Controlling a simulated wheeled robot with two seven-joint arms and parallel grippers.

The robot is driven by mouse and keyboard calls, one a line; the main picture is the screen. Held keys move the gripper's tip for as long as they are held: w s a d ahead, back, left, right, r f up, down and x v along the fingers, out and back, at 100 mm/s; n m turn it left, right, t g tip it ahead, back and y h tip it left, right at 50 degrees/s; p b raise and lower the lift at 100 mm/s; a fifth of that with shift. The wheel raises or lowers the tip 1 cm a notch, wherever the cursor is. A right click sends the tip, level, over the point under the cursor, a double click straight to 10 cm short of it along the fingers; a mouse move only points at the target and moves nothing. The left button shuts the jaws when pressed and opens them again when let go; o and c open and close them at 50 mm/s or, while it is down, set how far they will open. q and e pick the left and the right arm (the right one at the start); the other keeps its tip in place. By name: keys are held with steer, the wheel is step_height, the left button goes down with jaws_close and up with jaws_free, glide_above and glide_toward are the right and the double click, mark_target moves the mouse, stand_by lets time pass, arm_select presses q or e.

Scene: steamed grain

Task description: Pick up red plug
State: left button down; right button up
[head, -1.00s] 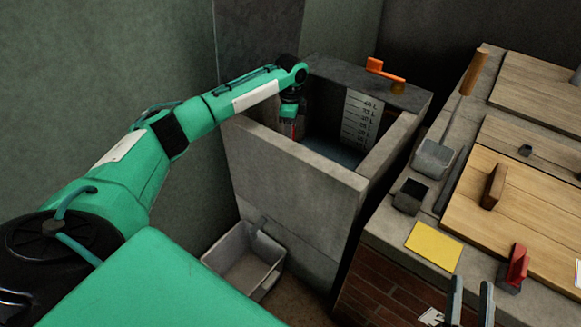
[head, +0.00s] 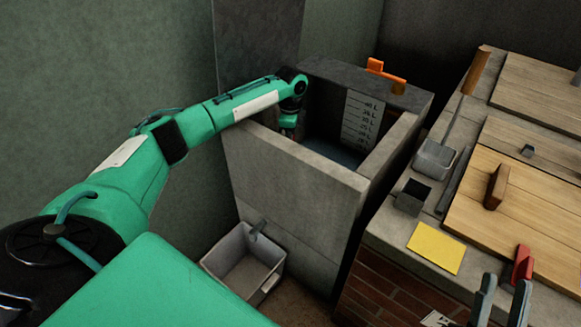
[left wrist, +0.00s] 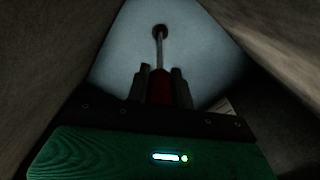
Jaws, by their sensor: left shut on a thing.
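The red plug (left wrist: 160,88) shows in the left wrist view as a red handle with a thin metal rod running down to a dark round end (left wrist: 159,31) at the pale basin floor. I cannot tell whether that end sits in a drain. My left gripper (left wrist: 161,76) is shut on the red handle. In the head view my left arm reaches into the stone basin (head: 295,185), and its front wall hides the fingers and plug. My right gripper (head: 503,296) is open and empty, low at the right, in front of the counter edge.
An orange-handled thing (head: 386,76) lies on the basin's rear rim. A grey bin (head: 219,262) stands on the floor below. The counter holds a yellow cloth (head: 436,247), a scoop (head: 435,158), wooden lids (head: 540,195) and a red-handled thing (head: 523,260).

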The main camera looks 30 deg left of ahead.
arm_select(q)
steer(key=shift+r, duration=0.15)
